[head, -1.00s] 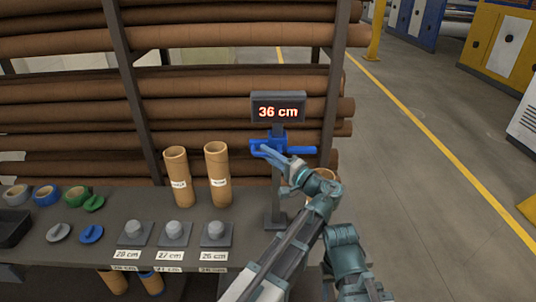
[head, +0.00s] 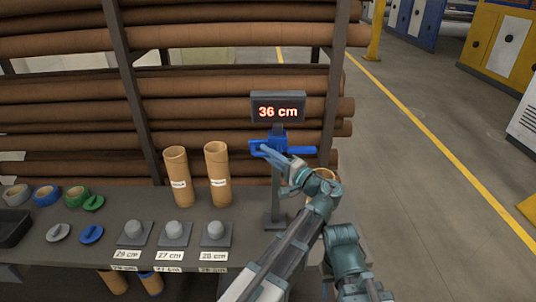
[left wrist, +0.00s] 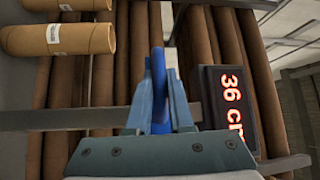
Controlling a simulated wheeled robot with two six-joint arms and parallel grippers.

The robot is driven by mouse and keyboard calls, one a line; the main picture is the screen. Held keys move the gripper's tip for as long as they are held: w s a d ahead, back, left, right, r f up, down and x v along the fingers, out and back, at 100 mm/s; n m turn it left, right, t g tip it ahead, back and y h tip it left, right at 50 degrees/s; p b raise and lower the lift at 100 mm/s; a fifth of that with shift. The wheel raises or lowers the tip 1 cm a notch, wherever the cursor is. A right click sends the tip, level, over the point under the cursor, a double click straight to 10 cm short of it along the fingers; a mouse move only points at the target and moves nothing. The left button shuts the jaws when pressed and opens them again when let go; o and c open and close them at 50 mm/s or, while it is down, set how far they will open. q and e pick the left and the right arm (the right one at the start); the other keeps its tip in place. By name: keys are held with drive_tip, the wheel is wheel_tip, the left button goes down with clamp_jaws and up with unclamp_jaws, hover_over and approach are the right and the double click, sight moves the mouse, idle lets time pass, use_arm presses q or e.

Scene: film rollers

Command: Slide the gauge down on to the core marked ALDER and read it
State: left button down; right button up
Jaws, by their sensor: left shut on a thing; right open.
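The gauge stands at the back of the bench, with a dark post, a display (head: 278,109) reading 36 cm and a blue slider (head: 276,141) with an arm reaching right. My left gripper (head: 267,151) is shut on the slider's blue handle, seen between the fingers in the left wrist view (left wrist: 158,58). A brown core (head: 325,174) stands under the slider arm's right end, mostly hidden by my arm. Two upright labelled cores (head: 176,165) (head: 217,162) stand left of the post. Their lettering is too small to read, so I cannot tell which is ALDER. My right gripper is out of view.
Grey knobbed blocks (head: 215,230) with cm labels line the bench front. Coloured rings (head: 46,194) and small blue, green and grey pieces lie at left, beside a dark tray (head: 12,232). A rack of long brown rolls (head: 230,92) stands behind. Open floor (head: 430,190) lies right.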

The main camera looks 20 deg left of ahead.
use_arm(q)
wheel_tip(320, 180, down, 10)
drive_tip(key=b, duration=1)
drive_tip(key=shift+f, duration=0.15)
drive_tip(key=c, duration=0.8)
unclamp_jaws()
drive_tip(key=shift+d, duration=0.1)
